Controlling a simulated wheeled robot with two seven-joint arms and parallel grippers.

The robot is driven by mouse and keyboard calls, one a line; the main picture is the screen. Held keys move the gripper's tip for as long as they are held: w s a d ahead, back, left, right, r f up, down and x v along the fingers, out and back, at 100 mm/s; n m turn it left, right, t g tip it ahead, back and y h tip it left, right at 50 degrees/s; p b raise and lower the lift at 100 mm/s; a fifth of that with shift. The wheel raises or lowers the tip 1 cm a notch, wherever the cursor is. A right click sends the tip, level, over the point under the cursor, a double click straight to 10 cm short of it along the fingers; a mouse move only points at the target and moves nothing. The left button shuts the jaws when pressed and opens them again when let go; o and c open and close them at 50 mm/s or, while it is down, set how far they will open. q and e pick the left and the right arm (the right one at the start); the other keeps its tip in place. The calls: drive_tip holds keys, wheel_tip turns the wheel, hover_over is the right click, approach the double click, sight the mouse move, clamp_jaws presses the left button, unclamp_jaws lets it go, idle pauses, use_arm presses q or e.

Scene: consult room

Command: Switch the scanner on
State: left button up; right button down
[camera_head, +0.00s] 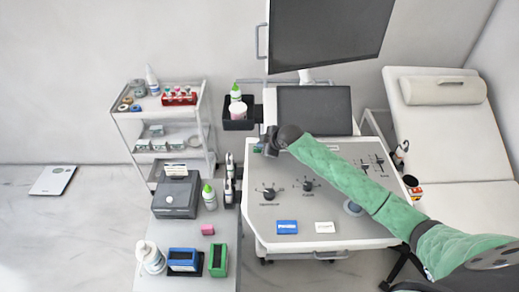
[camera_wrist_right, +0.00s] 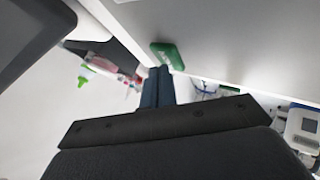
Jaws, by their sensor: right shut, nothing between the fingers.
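The scanner is a white cart with a control panel (camera_head: 330,190), a small dark screen (camera_head: 314,110) and a large monitor (camera_head: 325,35) above. The panel carries black knobs, sliders, a blue block (camera_head: 287,227) and a white block (camera_head: 324,227). My right gripper (camera_head: 268,150) is over the panel's far left corner. In the right wrist view its fingers (camera_wrist_right: 157,85) are shut and empty, with their tips close to a green lettered button (camera_wrist_right: 168,56) on the panel. I cannot tell whether they touch it. The head view mostly hides this button. My left gripper is not in view.
A side cart (camera_head: 145,245) with bottles, a grey box and blue and green holders stands left of the scanner. A shelved trolley (camera_head: 160,140) is behind it. A black holder (camera_head: 238,124) with bottles hangs near my right gripper. An exam couch (camera_head: 450,130) is at right.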

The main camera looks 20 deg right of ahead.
drive_tip(key=shift+f, duration=0.4)
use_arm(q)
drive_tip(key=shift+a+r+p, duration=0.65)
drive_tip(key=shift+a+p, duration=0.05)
use_arm(e)
drive_tip(key=shift+r, duration=0.85)
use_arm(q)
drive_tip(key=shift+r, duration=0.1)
use_arm(e)
drive_tip(key=shift+r, duration=0.1)
